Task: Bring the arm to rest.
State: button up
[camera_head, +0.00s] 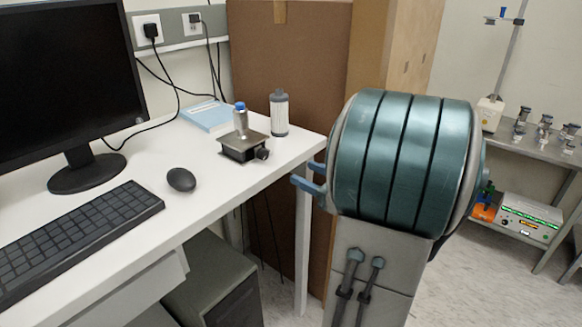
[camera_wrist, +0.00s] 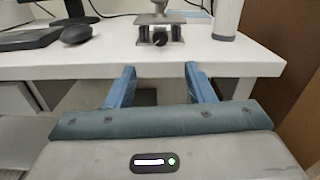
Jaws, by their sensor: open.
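My gripper (camera_wrist: 158,83) shows in the wrist view with its two blue fingers apart and nothing between them. It points at the front edge of the white desk (camera_wrist: 110,60) and sits a little in front of and below the desktop. In the head view, the blue fingers of my gripper (camera_head: 308,177) show beside the desk's right corner. The large teal-banded arm link in front of them is mine and hides the rest of my gripper.
On the desk (camera_head: 215,180) stand a small lab jack (camera_head: 244,147) with a blue-topped metal part, a white cylinder (camera_head: 279,113), a mouse (camera_head: 181,180), a keyboard (camera_head: 75,240) and a monitor (camera_head: 65,85). Cardboard (camera_head: 285,60) stands behind. A metal shelf (camera_head: 530,150) is at right.

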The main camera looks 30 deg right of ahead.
jog(key=shift+v, duration=0.9)
